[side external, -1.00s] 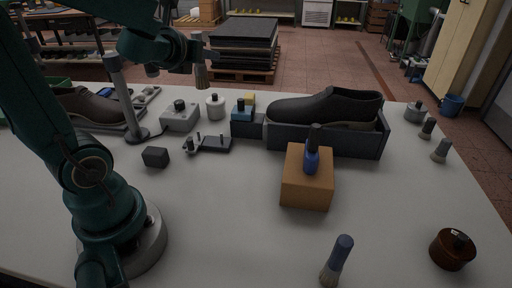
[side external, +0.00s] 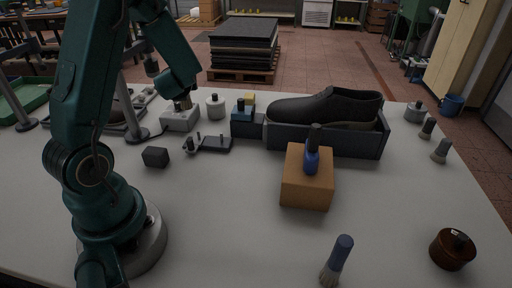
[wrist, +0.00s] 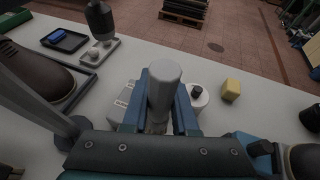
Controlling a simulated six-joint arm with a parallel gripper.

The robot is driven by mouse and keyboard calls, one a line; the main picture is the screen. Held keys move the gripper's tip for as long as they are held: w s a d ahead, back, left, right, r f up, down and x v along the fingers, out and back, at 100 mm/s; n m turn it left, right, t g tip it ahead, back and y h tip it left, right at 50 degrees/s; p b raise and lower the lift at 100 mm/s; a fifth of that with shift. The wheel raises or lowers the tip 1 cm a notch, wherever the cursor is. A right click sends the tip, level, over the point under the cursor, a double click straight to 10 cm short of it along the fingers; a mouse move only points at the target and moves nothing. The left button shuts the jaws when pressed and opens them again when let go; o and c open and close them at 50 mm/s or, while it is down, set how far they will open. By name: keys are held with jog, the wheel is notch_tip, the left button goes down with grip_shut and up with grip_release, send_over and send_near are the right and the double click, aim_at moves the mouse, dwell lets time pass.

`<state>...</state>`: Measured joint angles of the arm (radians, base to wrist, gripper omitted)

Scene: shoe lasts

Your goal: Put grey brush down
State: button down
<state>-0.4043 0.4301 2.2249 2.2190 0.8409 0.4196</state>
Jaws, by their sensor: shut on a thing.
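The grey brush shows in the wrist view as a pale grey handle (wrist: 164,82) upright between the blue jaws. My gripper (wrist: 160,112) is shut on it. In the side external view my gripper (side external: 183,100) is low at the back left of the table, directly over or beside a light grey box (side external: 180,121). The brush is mostly hidden there by the gripper. Its lower end is hidden in the wrist view too, so I cannot tell whether it touches anything.
A white pot with a black knob (side external: 215,107) stands just right of the grey box. A black fixture (side external: 208,144) and a dark block (side external: 155,157) lie in front. A brown shoe (wrist: 35,72) is to the left in the wrist view.

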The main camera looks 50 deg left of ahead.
jog(key=shift+w+d+f, duration=0.25)
jog(key=shift+w+f, duration=0.5)
jog(key=shift+f, duration=0.35)
jog(key=shift+w+d+f, duration=0.25)
jog(key=shift+w+f, duration=0.45)
jog(key=shift+f, duration=0.45)
jog(key=shift+w+d+f, duration=0.25)
jog(key=shift+w+f, duration=0.5)
jog(key=shift+f, duration=0.35)
jog(key=shift+f, duration=0.1)
